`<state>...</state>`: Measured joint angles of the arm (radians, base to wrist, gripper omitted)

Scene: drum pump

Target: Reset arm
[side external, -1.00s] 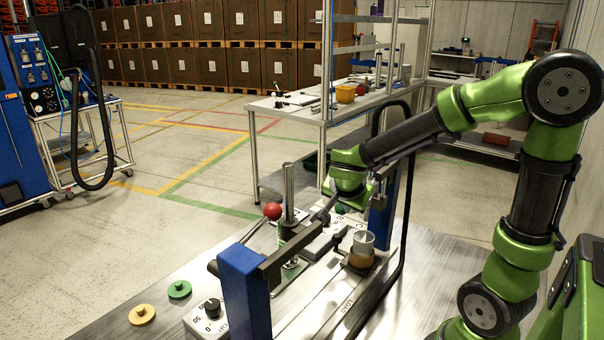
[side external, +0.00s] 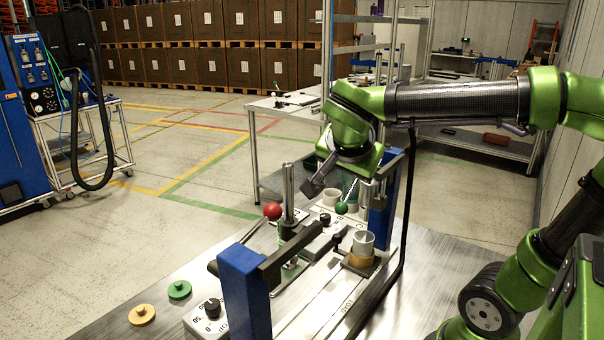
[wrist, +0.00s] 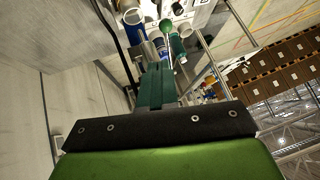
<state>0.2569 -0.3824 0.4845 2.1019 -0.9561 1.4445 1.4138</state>
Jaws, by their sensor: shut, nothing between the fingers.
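My gripper (side external: 313,187) is shut and empty, raised above the far part of the bench fixture in the side external view. Its dark green fingers (wrist: 158,80) lie together in the wrist view. Below it are a green ball knob (side external: 341,208) and a white cup (side external: 332,196). A red ball knob (side external: 272,211) on a lever is to the left. A second pale cup (side external: 363,241) stands on a brown holder (side external: 360,260) in the fixture. My gripper is apart from all of these.
Blue posts (side external: 244,292) stand at the fixture's near and far ends (side external: 383,195). A black hose (side external: 401,210) runs up beside the fixture. A white table (side external: 283,107) stands behind.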

